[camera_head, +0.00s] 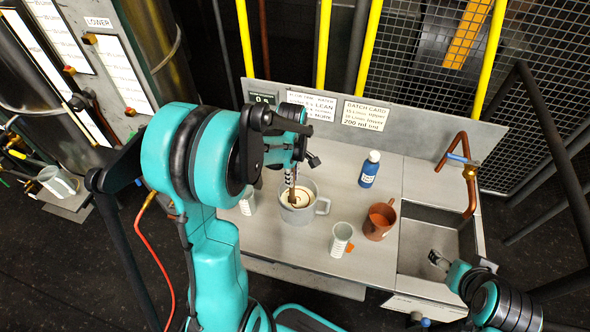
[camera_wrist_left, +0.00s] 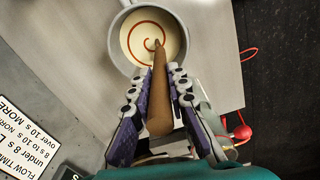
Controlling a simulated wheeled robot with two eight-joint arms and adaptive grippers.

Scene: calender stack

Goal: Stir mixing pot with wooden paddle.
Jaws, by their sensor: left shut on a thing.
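The grey mixing pot (camera_head: 297,216) stands on the steel worktop with its handle to the right. It also shows in the wrist view (camera_wrist_left: 117,42), holding cream-coloured liquid with a reddish-brown spiral on top. The wooden paddle (camera_head: 293,196) points down into the pot, and in the wrist view (camera_wrist_left: 158,105) its tip meets the liquid near the spiral's centre. My left gripper (camera_head: 294,168) is above the pot, shut on the paddle; its fingers (camera_wrist_left: 160,76) flank the shaft. My right gripper (camera_head: 438,260) is over the sink at right, its jaw opening unclear.
A copper-coloured mug (camera_head: 379,222) and a white measuring cup (camera_head: 341,238) stand right of the pot. A blue bottle (camera_head: 369,170) is behind them. Another white cup (camera_head: 247,203) is close left of the pot. The sink (camera_head: 412,232) has a copper tap (camera_head: 470,178).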

